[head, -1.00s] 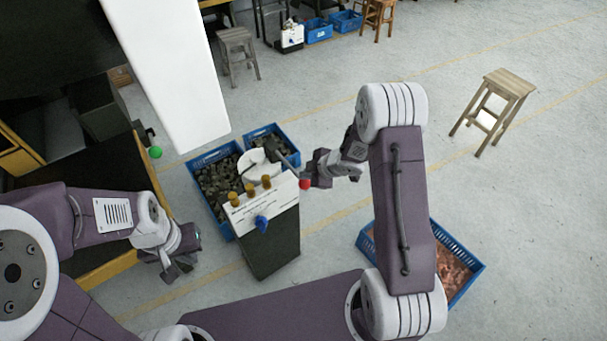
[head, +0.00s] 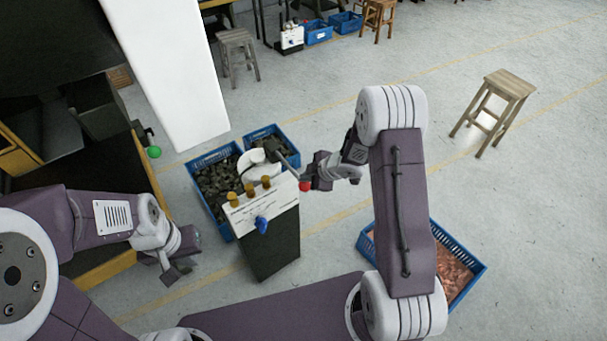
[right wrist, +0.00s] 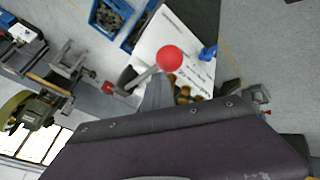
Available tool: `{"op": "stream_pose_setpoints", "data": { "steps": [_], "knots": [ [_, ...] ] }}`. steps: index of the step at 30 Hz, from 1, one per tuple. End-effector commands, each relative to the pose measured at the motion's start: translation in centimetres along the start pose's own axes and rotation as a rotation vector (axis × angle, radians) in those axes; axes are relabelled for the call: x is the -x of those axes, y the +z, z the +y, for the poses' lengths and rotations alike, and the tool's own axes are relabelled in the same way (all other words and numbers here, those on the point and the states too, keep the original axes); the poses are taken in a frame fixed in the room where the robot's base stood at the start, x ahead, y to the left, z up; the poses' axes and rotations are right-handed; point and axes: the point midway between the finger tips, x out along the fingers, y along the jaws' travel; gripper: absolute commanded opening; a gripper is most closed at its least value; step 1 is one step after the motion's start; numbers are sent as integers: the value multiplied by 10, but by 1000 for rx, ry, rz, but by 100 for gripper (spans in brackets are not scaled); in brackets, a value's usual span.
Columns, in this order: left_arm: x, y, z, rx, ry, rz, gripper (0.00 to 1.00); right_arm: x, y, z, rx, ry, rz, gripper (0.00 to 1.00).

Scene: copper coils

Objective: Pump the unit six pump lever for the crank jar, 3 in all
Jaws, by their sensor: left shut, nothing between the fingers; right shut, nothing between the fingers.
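The pump unit (head: 272,245) is a dark box with a white sloped top, brass knobs and a blue tap (head: 262,225). Its lever (head: 288,160) is a grey rod slanting down to the right, ending in a red ball (head: 305,186). My right gripper (head: 312,182) is shut and empty, right beside the ball; I cannot tell whether they touch. The right wrist view shows the red ball (right wrist: 169,58) and the lever rod (right wrist: 141,78) close up. My left gripper (head: 176,272) is shut and empty, low to the left of the unit. I cannot pick out a crank jar.
Blue crates of dark lumps (head: 217,158) stand behind and left of the unit. A blue crate of copper pieces (head: 475,268) is at the right, partly behind my right arm. A green ball (head: 154,152) sits by the bench at left. A stool (head: 508,84) stands on open floor.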

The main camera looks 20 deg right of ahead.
Motion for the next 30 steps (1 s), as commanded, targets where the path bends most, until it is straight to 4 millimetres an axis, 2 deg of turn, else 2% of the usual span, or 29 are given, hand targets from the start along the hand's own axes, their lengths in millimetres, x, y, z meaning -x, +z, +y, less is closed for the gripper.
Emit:
{"op": "stream_pose_setpoints", "data": {
  "steps": [30],
  "knots": [
    [-12,1,0,0,0,0,0,-10,8,-9,-2,-6,-4,0]
  ]
}}
